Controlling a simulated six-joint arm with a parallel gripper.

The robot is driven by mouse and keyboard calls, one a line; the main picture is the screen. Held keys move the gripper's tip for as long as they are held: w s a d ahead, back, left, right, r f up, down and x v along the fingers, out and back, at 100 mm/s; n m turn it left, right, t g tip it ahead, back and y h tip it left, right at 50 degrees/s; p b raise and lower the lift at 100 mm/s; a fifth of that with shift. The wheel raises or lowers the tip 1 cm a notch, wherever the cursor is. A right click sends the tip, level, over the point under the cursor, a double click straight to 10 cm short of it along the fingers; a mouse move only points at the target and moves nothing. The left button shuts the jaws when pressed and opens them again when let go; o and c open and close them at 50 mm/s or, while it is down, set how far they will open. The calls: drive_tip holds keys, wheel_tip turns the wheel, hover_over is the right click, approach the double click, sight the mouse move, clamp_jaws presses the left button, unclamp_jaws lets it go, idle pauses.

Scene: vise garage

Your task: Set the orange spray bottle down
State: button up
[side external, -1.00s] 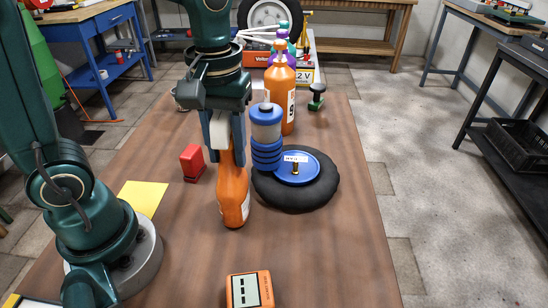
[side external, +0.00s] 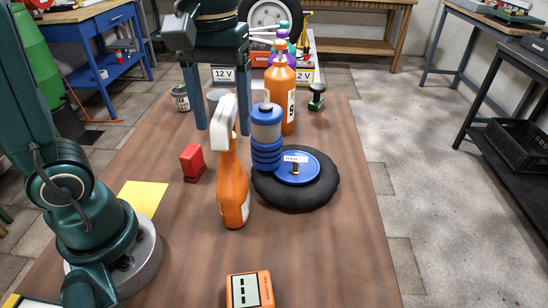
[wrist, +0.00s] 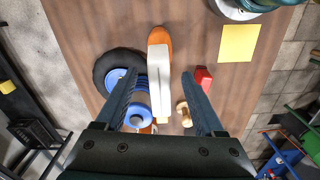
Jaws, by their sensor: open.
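The orange spray bottle (side external: 234,190) with a white spray head (side external: 223,122) stands upright on the brown table, left of the black wheel. My gripper (side external: 222,122) is open, raised, and behind and above the bottle in the side view, with its fingers apart and empty. In the wrist view the white head (wrist: 159,85) and part of the orange body (wrist: 160,38) show between the open fingers (wrist: 167,84), touching neither.
A red block (side external: 193,163) is left, a yellow sheet (side external: 143,198) further left. A larger orange bottle (side external: 280,95) stands behind. An orange meter (side external: 249,290) lies in front.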

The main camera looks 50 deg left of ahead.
wheel_tip(320, 180, up, 6)
drive_tip(key=shift+f, duration=0.25)
drive_tip(key=o, duration=0.4)
drive_tip(key=shift+r, duration=0.15)
drive_tip(key=shift+o, duration=0.4)
